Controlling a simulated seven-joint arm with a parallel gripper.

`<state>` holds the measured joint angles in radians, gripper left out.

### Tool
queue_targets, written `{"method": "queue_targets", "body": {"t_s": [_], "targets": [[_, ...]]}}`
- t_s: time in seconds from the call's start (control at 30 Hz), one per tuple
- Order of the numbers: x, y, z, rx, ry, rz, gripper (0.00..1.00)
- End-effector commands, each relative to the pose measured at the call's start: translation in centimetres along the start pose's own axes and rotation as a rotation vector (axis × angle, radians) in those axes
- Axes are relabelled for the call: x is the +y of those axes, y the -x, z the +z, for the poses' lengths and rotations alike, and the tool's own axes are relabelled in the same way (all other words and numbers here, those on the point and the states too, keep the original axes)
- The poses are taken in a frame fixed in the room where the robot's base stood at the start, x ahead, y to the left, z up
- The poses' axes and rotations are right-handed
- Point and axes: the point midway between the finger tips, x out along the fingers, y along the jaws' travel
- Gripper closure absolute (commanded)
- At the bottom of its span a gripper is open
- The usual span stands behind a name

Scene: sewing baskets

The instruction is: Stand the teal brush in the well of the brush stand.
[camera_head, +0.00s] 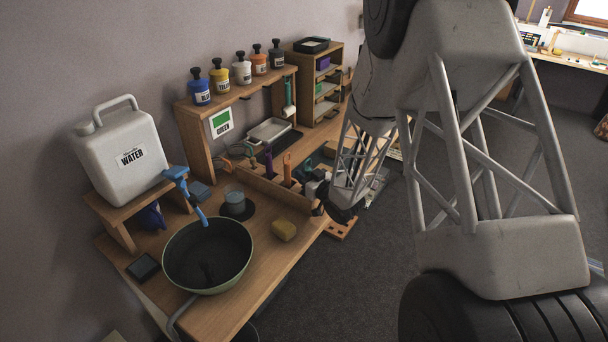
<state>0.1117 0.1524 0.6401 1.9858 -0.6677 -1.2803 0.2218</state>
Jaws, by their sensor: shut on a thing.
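My gripper (318,188) is at the right side of the wooden table, beside the right end of a low wooden rack (275,190). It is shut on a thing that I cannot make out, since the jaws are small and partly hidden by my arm. A small teal item (288,92) shows by the right post of the shelf; I cannot tell if it is the brush. Purple, orange and green handles stand up at the rack. A wooden piece with dark holes (340,228) shows below my gripper at the table's edge. I cannot tell which piece is the brush stand.
A white water jug (120,150) and a shelf of paint bottles (242,72) stand behind. My arm covers the right.

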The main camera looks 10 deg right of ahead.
Motion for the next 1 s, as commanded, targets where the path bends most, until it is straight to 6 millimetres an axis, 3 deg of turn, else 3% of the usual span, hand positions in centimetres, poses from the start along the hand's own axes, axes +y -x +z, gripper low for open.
{"method": "queue_targets", "body": {"t_s": [0.03, 0.07, 0.23, 0.67, 1.0], "targets": [[0.0, 0.0, 0.0, 0.0, 0.0, 0.0, 1.0], [0.0, 0.0, 0.0, 0.0, 0.0, 0.0, 0.72], [0.0, 0.0, 0.0, 0.0, 0.0, 0.0, 0.47], [0.0, 0.5, 0.0, 0.0, 0.0, 0.001, 0.47], [0.1, 3.9, -0.1, 0.0, 0.0, 0.002, 0.47]]}}
